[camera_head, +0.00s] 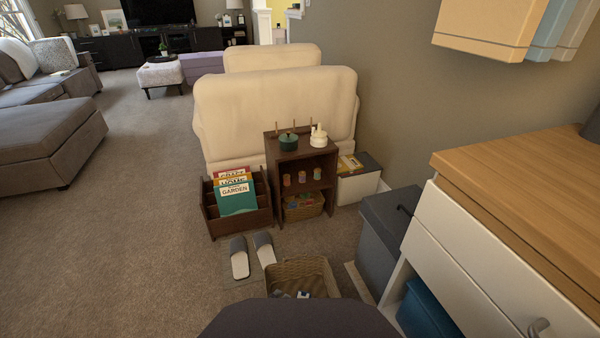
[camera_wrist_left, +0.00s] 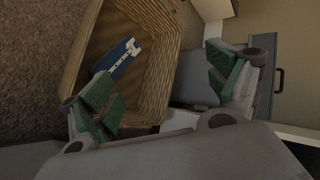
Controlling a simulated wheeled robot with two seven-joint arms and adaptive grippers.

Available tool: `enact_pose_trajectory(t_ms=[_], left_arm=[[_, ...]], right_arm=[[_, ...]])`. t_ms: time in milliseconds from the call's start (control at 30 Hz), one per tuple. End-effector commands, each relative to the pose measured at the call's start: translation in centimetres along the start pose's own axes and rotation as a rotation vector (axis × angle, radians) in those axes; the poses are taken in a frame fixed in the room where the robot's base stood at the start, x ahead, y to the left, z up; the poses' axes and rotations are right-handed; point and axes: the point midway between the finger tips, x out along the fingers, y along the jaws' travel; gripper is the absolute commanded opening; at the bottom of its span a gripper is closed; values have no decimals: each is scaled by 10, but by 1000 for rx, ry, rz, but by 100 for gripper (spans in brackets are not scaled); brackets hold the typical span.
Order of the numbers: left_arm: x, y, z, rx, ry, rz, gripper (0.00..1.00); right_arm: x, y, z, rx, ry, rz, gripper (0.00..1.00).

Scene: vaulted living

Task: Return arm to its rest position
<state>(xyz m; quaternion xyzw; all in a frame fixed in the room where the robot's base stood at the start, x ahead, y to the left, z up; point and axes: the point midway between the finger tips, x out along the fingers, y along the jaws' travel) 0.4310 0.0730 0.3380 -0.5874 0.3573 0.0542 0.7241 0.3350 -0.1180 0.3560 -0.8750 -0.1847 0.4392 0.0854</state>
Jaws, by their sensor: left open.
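My left gripper (camera_wrist_left: 160,85) is open in the left wrist view, its green-padded fingers spread apart with nothing between them. It is at the wicker basket (camera_wrist_left: 157,95), which lies beyond the fingers. A small blue and white item (camera_wrist_left: 121,60) lies inside the basket, apart from the fingers. In the head view the basket (camera_head: 318,268) sits low, just beyond a dark part of my body, which hides its near side. Small grey and white shapes show inside it there, too small to tell apart. My right gripper is not in view.
A white cabinet with a wooden top (camera_head: 530,185) stands close on the right, beside a grey bin (camera_head: 383,235). Slippers (camera_head: 240,262), a magazine rack (camera_head: 222,222) and a small brown shelf (camera_head: 288,165) stand ahead. Carpet at the left (camera_head: 120,240) is clear.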

Motion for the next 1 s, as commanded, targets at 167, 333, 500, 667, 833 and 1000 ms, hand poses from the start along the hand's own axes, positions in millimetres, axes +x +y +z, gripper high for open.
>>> enact_pose_trajectory(t_ms=[167, 333, 500, 667, 833, 1000], left_arm=[[-2, -1, 3, -241, 0, 30, 89], [-5, -6, 7, -487, -4, 55, 89], [-8, -16, 12, -747, -7, 77, 89], [-12, -28, 15, -1010, -7, 99, 89], [-21, -38, 15, -1291, -1, 133, 89], [-35, -46, 14, -1547, 13, 173, 89]], right_arm=[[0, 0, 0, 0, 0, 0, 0], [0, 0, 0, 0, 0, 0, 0], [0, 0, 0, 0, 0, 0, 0], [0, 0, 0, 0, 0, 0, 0], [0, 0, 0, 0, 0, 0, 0], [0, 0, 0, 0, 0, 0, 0]])
